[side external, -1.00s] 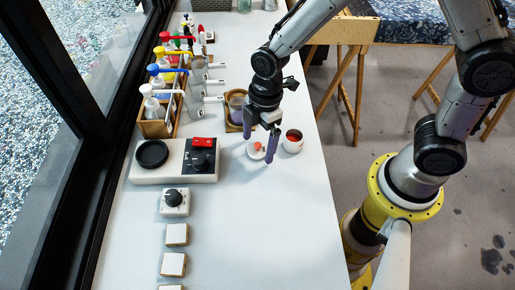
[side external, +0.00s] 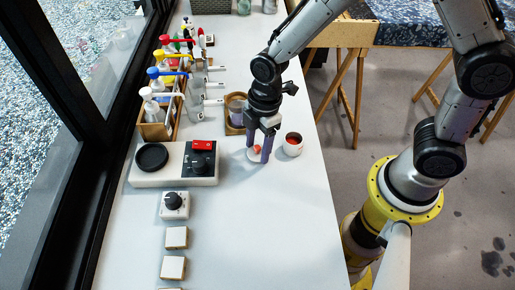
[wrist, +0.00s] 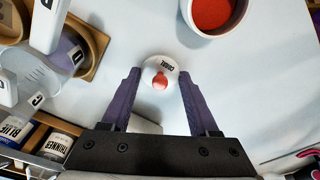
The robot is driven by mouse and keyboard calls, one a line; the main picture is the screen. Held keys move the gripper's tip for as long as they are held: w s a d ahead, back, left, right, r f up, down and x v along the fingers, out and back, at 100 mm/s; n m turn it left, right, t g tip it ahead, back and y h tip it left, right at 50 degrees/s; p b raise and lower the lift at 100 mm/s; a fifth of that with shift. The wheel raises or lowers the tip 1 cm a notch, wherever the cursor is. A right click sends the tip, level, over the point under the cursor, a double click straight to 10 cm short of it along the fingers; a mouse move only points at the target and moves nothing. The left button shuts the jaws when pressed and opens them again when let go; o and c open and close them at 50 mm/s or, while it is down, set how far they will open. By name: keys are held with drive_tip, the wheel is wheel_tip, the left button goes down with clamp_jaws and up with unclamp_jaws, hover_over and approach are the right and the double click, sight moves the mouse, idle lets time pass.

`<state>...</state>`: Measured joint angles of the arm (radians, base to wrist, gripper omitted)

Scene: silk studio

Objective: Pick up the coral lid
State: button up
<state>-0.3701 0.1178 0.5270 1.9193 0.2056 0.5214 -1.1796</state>
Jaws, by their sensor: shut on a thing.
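The coral lid (wrist: 152,68) is a small white disc marked "CORAL" with a coral-red knob. In the wrist view it lies between my two purple fingertips, which touch its opposite sides. In the side view the lid (side external: 253,154) is partly hidden behind the fingers. My gripper (wrist: 161,76) points down and is shut on the lid at table level in the side view (side external: 258,156). I cannot tell whether the lid still touches the white table. A white cup (side external: 293,150) with red-coral contents stands open just right of the lid; it also shows in the wrist view (wrist: 183,10).
A wooden holder (side external: 234,128) with a clear vessel stands just behind the gripper. A rack of colour-capped bottles (side external: 152,131) is at the left, and a white device with a black disc (side external: 145,178) is nearer. The table's front right is clear.

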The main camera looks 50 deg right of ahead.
drive_tip(key=shift+r, duration=0.1)
drive_tip(key=shift+r, duration=0.6)
drive_tip(key=s+d+r, duration=0.6)
drive_tip(key=s+r, duration=0.5)
drive_tip(key=s, duration=0.1)
drive_tip(key=shift+s+r, duration=0.3)
drive_tip(key=shift+s, duration=0.1)
drive_tip(key=shift+a, duration=0.1)
drive_tip(key=shift+w+d+f, duration=0.25)
drive_tip(key=shift+w+f, duration=1)
drive_tip(key=shift+f, duration=0.05)
drive_tip(key=shift+w+d+f, duration=0.3)
drive_tip(key=shift+w+f, duration=0.95)
drive_tip(key=shift+w, duration=0.05)
drive_tip(key=shift+w+d+f, duration=0.25)
drive_tip(key=shift+w+f, duration=1)
drive_tip(key=shift+f, duration=0.05)
